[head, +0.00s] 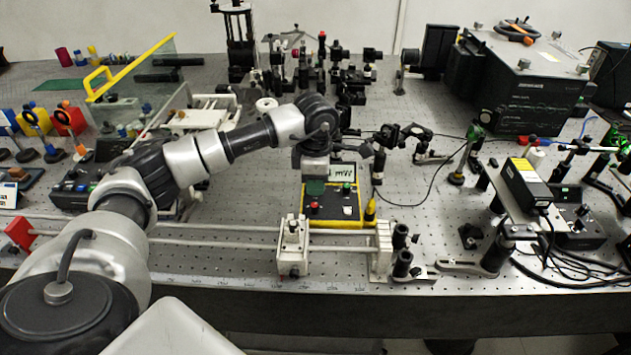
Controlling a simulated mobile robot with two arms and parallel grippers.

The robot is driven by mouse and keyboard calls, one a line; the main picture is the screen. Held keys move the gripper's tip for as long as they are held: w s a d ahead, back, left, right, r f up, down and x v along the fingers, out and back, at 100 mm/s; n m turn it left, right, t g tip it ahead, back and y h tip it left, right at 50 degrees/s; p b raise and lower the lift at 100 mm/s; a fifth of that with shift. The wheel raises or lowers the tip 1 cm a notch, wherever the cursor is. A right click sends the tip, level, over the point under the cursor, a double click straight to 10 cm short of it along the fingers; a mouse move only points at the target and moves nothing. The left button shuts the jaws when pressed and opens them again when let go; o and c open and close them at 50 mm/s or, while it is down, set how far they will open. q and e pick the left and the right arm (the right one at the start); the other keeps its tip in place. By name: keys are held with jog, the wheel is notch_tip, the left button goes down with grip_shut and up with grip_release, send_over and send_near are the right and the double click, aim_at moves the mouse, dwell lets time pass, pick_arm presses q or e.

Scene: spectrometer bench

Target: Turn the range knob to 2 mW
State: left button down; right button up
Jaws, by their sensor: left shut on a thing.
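The power meter (350,211) is a dark box with a yellow edge, standing on the bench near the middle of the head view. Its pale display (342,172) shows dark characters too small to read surely. A red button (314,206) and a white control (348,210) sit on its front panel. My left gripper (316,181) points down over the left part of the meter. It is shut on the range knob, which the gripper and a dark green part at its tip hide. The knob's pointer and scale cannot be read. My right gripper is not in view.
A rail with a white carriage (292,246) runs in front of the meter. Optics mounts and a cable lie behind and right. A black instrument (525,85) stands at the back right. Bare bench (430,210) lies right of the meter.

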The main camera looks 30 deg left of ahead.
pick_arm(q)
jog(key=c, duration=1)
grip_release()
jog(key=shift+c, duration=0.2)
notch_tip(320, 180, up, 11)
jog(key=b, duration=0.1)
